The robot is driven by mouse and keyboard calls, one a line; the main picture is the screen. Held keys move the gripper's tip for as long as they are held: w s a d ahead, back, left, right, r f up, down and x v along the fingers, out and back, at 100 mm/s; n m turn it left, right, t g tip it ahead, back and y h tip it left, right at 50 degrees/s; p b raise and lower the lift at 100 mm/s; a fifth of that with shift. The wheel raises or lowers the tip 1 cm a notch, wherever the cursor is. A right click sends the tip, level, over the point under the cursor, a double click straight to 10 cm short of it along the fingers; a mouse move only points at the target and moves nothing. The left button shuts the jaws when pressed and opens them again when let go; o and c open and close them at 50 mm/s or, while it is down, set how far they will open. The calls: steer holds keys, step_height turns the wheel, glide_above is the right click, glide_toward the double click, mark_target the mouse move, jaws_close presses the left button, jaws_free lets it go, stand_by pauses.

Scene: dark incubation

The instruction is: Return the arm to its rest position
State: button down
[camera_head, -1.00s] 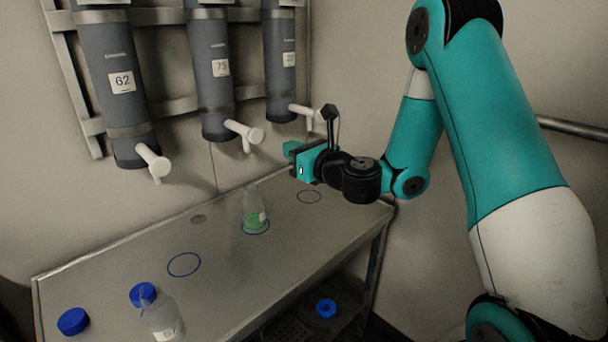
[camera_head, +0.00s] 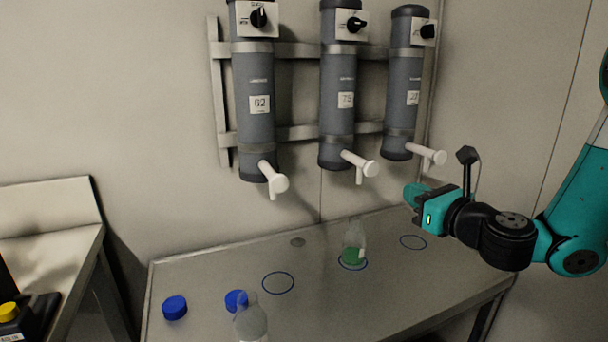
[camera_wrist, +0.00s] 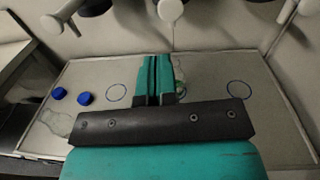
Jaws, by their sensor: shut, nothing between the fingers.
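My gripper (camera_head: 414,196) is in front of the wall at the right, above the right part of the steel table (camera_head: 220,268). In the wrist view its teal fingers (camera_wrist: 158,75) are together with nothing between them. My arm reaches in from the right edge. A clear bottle with green liquid (camera_head: 354,256) stands upright on the middle ring mark, below and left of my gripper. In the wrist view it is mostly hidden behind the fingers.
Three grey cylinders (camera_head: 254,85) with white taps hang on a wall rack. A clear bottle (camera_head: 250,324) and two blue caps (camera_head: 175,307) (camera_head: 236,299) are at the front left. Empty rings (camera_head: 278,283) (camera_head: 413,242) mark the table. A side bench (camera_head: 45,250) stands left.

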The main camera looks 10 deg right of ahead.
steer(key=s+a+r+n+g+y+p, duration=0.25)
steer(key=s+a+n+g, duration=0.4)
steer(key=a+n, duration=0.35)
steer(key=s+a+r+n+g+y+p, duration=0.1)
steer(key=s+a+r+n+g+y, duration=0.15)
steer(key=s+a+n+g, duration=0.7)
steer(key=s+d+n+h+p, duration=0.1)
steer(key=s+d+n+h, duration=0.2)
steer(key=s+n, duration=0.3)
steer(key=s+d+n+g+h+p, duration=0.1)
steer(key=s+d+n+h, duration=0.2)
steer(key=n, duration=1)
steer(key=s, duration=0.3)
steer(key=shift+s+p, duration=0.25)
steer(key=shift+p, duration=0.05)
